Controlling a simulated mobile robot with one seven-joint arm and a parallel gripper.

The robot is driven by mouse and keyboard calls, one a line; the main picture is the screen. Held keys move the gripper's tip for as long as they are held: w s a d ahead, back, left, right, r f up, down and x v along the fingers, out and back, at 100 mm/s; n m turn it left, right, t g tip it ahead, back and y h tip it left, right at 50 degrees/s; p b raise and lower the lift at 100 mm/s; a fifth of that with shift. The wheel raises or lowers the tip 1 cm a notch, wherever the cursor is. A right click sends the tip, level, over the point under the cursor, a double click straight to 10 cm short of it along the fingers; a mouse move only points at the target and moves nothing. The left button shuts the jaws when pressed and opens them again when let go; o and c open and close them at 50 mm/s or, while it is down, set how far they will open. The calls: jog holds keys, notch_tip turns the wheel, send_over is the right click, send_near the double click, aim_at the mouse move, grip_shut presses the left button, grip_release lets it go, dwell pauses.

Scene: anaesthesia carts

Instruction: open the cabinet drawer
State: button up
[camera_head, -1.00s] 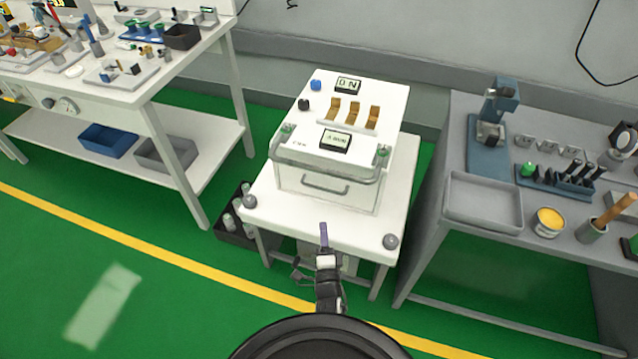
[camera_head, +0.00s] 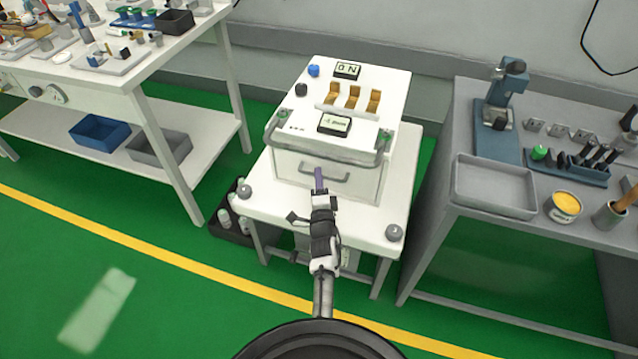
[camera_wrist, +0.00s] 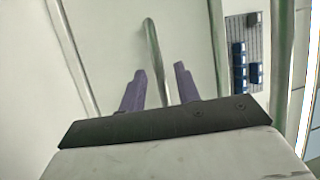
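The white cabinet (camera_head: 375,183) stands on a white cart, with a closed drawer on its front face. The drawer's grey bar handle (camera_head: 348,179) runs across the drawer front, and its left end is close to my gripper in the head view. My gripper (camera_head: 319,180) is in front of the drawer, over the cart's top. In the wrist view my gripper (camera_wrist: 160,88) shows two purple fingers spread apart, with the handle bar (camera_wrist: 156,60) appearing between them in the picture. The bar seems to lie beyond the fingertips; I cannot tell whether they touch it.
A larger curved rail (camera_head: 330,157) crosses the cabinet front above the drawer. Grey round knobs (camera_head: 393,232) stand on the cart's front corners. A grey workbench (camera_head: 470,213) is at the right, a white workbench (camera_head: 150,90) at the left. Green floor is clear in front.

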grip_shut()
jog(key=shift+s, duration=0.15)
dwell(0.4)
